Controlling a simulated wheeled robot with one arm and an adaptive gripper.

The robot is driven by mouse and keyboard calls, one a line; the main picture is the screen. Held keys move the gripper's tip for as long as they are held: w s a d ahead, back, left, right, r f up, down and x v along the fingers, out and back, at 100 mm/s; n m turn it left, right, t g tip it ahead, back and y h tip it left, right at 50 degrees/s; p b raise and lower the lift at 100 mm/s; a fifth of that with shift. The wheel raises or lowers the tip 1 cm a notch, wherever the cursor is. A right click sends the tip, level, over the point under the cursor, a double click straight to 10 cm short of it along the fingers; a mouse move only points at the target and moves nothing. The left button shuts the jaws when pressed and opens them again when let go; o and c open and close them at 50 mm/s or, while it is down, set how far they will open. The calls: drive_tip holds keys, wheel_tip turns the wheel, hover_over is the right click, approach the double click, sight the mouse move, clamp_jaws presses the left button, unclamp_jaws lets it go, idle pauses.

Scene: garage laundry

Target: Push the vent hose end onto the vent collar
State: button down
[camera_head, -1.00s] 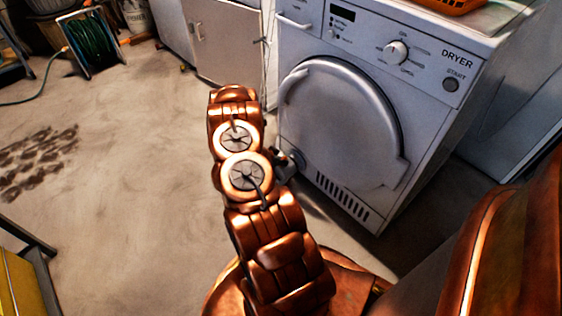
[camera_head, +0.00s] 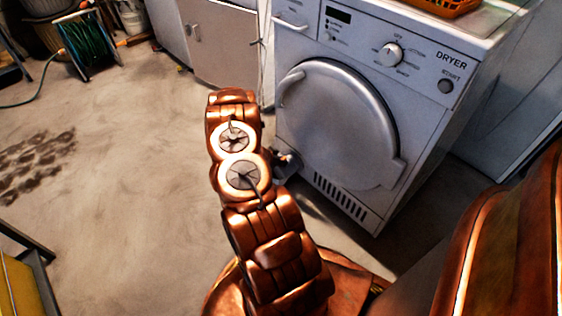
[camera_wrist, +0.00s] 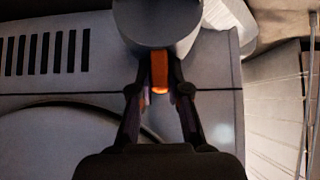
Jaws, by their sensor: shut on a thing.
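In the wrist view my gripper (camera_wrist: 160,95) is shut on an orange tab (camera_wrist: 159,70) below a grey round cuff (camera_wrist: 158,22), which looks like the vent hose end. A pale ribbed piece (camera_wrist: 222,14), probably the hose, shows behind the cuff to the right. The cuff is cut off by the top edge of the picture. In the head view my copper arm hides most of the gripper; only a dark part of it (camera_head: 287,163) shows beside the dryer's lower left. I cannot make out the vent collar in either view.
The white dryer (camera_head: 335,120) stands close to the right of my arm. Its vent slots (camera_wrist: 45,54) and door rim show in the wrist view. A grey cabinet (camera_head: 220,42) and a hose reel (camera_head: 88,45) stand at the back. The floor on the left is mostly clear.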

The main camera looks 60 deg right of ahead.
drive_tip(key=shift+s+d+p, duration=0.15)
drive_tip(key=shift+d+p, duration=0.3)
drive_tip(key=shift+d, duration=0.1)
drive_tip(key=shift+s+d+p, duration=0.15)
drive_tip(key=shift+d+p, duration=0.3)
drive_tip(key=shift+d, duration=0.1)
idle(2.6)
drive_tip(key=c, duration=1.1)
unclamp_jaws()
drive_tip(key=shift+o, duration=0.2)
drive_tip(key=shift+a+r, duration=0.1)
drive_tip(key=v, duration=1.1)
drive_tip(key=shift+a+r, duration=0.25)
drive_tip(key=shift+w+r, duration=0.1)
drive_tip(key=shift+w, duration=0.1)
